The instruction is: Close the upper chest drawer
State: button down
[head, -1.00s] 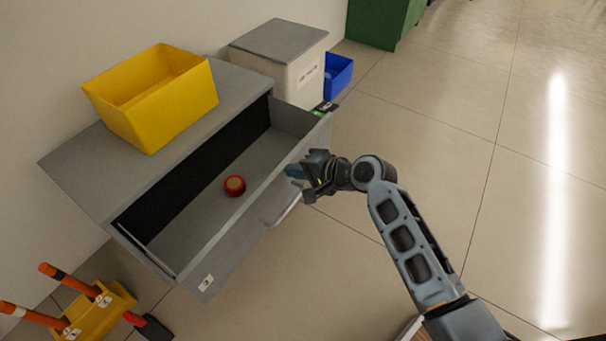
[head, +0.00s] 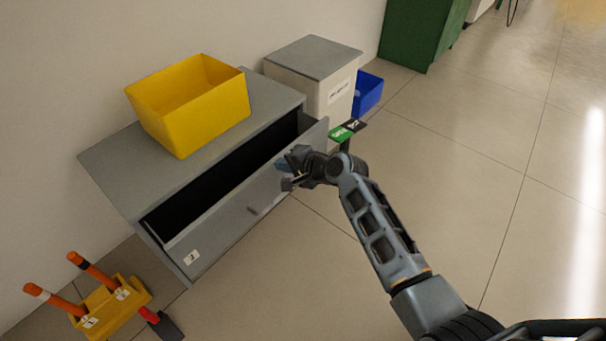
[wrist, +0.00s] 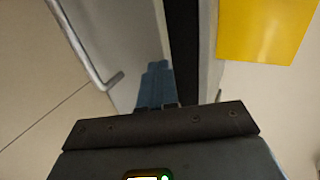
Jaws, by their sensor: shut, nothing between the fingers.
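The upper chest drawer (head: 222,213) is partly open in the head view, with a dark gap between its front panel and the grey chest (head: 115,170). My gripper (head: 284,164) is shut and empty at the top edge of the drawer front, toward its right end. In the wrist view the shut blue fingers (wrist: 156,85) lie over the drawer front; contact is hard to tell. A bar handle (wrist: 92,62) shows left of the fingers there. The inside of the drawer is mostly hidden in shadow.
A yellow bin (head: 190,110) stands on the chest top. A white box with a grey lid (head: 318,75) and a blue bin (head: 367,92) stand beyond. A yellow holder with orange-handled rods (head: 112,305) is on the floor at lower left. The floor at right is clear.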

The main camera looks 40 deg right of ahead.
jog(key=w+a, duration=0.1)
jog(key=w, duration=0.5)
jog(key=shift+w+a+b, duration=0.25)
jog(key=shift+a+b, duration=0.1)
